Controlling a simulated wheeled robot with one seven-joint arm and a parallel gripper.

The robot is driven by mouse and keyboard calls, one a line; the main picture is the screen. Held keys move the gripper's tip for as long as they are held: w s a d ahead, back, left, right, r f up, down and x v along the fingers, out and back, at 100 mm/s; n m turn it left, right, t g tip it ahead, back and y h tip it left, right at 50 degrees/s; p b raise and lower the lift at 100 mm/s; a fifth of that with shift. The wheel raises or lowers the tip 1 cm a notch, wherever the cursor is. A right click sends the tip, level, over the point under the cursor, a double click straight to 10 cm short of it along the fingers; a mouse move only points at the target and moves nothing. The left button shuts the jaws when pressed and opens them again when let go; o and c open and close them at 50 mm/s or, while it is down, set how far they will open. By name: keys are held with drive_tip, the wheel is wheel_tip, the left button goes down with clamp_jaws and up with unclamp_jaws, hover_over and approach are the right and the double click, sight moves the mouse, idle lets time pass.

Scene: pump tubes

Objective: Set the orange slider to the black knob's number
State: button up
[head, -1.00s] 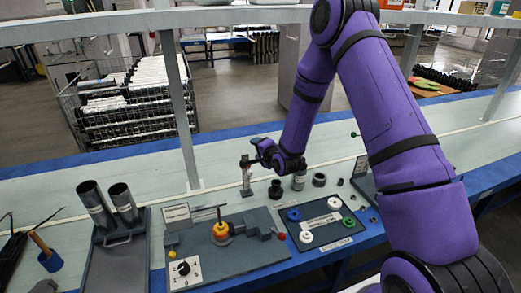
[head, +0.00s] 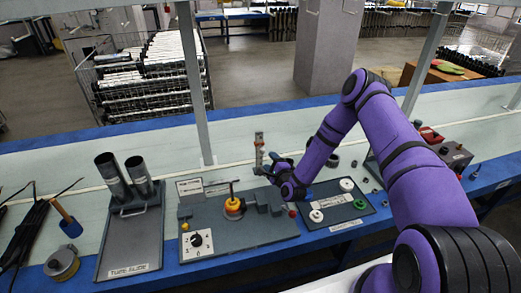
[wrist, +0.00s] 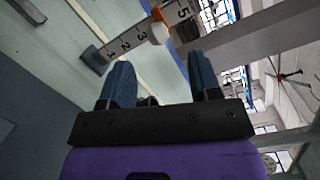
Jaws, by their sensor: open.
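The black knob (head: 196,240) sits on a white dial plate at the front left of the grey board. Its pointer is too small to read surely. An upright numbered scale (head: 259,150) stands behind the board. In the wrist view the scale (wrist: 125,44) shows 1, 2, 3 and 5. The orange slider (wrist: 157,12) is on it between the 3 and the 5. It is too small to make out in the head view. My gripper (head: 272,164) is open beside the scale; its two blue fingers (wrist: 163,75) are apart, with the slider beyond their tips.
An orange-yellow ring on a peg (head: 233,205) stands on the grey board. Two metal tubes (head: 125,180) stand at left. A shelf post (head: 194,85) rises behind the board.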

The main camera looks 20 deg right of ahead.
sight(261, 148)
drive_tip(key=w, duration=0.3)
drive_tip(key=w+a, duration=0.1)
drive_tip(key=w, duration=0.6)
drive_tip(key=shift+w+a+f, duration=0.15)
drive_tip(key=shift+w+f, duration=0.15)
drive_tip(key=shift+f, duration=0.05)
